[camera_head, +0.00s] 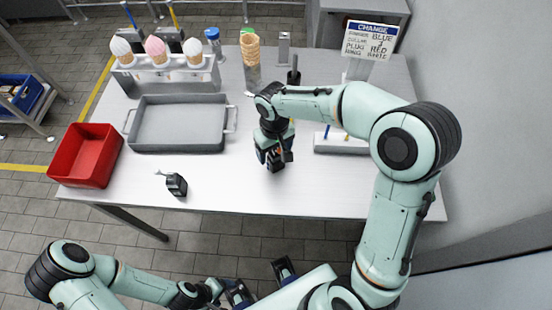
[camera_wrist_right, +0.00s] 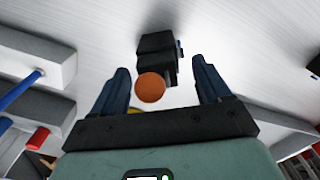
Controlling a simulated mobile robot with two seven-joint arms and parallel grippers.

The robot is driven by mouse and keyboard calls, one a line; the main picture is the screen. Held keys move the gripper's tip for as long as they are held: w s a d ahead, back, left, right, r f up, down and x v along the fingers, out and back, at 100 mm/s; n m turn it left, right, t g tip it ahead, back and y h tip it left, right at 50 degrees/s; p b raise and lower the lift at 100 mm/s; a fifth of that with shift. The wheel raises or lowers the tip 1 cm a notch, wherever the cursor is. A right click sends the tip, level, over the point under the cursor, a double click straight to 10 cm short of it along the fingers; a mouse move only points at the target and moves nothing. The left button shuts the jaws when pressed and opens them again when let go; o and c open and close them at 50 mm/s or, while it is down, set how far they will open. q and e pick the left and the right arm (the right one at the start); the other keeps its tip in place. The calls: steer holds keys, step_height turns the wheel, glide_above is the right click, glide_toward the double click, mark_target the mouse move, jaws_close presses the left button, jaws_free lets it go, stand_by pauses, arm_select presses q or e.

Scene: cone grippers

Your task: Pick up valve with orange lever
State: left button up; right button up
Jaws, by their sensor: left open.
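The valve with the orange lever is mostly hidden under my right gripper (camera_head: 273,160) in the head view. In the right wrist view, its black body (camera_wrist_right: 157,45) and round orange lever end (camera_wrist_right: 150,87) show between and just beyond the blue fingers. My right gripper (camera_wrist_right: 163,88) is open, with gaps on both sides of the orange part. A second black valve (camera_head: 176,185) with a pale lever lies near the table's front edge, to the left. My left gripper (camera_head: 262,281) is open and empty, low in front of the table.
A red bin (camera_head: 87,150) and grey tray (camera_head: 180,123) are on the left of the table (camera_head: 220,190). Behind stand a cone rack (camera_head: 165,78), a waffle cone stack (camera_head: 250,50) and a sign (camera_head: 369,40). A white pegged block (camera_head: 335,144) lies right of my right gripper.

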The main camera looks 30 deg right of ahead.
steer(key=c, duration=1.3)
steer(key=shift+o, duration=0.2)
steer(key=shift+r, duration=0.1)
